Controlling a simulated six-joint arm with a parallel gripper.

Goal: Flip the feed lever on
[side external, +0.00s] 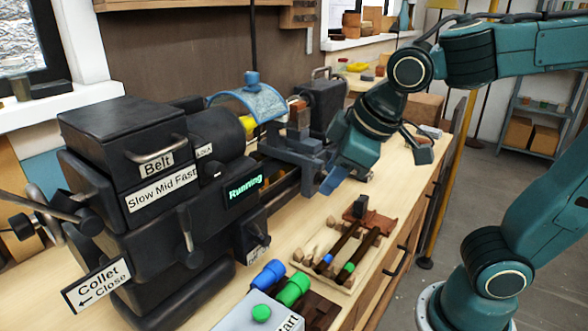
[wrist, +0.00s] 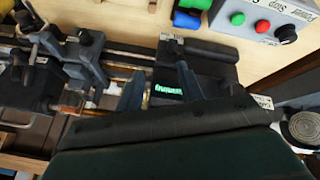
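The black lathe (side external: 150,190) shows a lit green "Running" sign (side external: 245,190), which also shows in the wrist view (wrist: 168,90). No label reading "Feed" is legible. A small lever (side external: 259,236) sits on a dark box low on the lathe's front, and a longer lever (side external: 187,240) hangs on the headstock face; I cannot tell which is the feed lever. My gripper (side external: 378,170) is open and empty, its fingers apart, right of the lathe and above the bench. In the wrist view my gripper (wrist: 160,72) has the sign between and beyond its fingers.
A grey control box (side external: 262,314) with a green button, next to blue and green cylinders (side external: 290,287), stands at the bench front. A wooden tray (side external: 345,245) of tools lies right of it. A "Collet Close" sign (side external: 97,284) juts out left. A blue guard (side external: 250,98) covers the chuck area.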

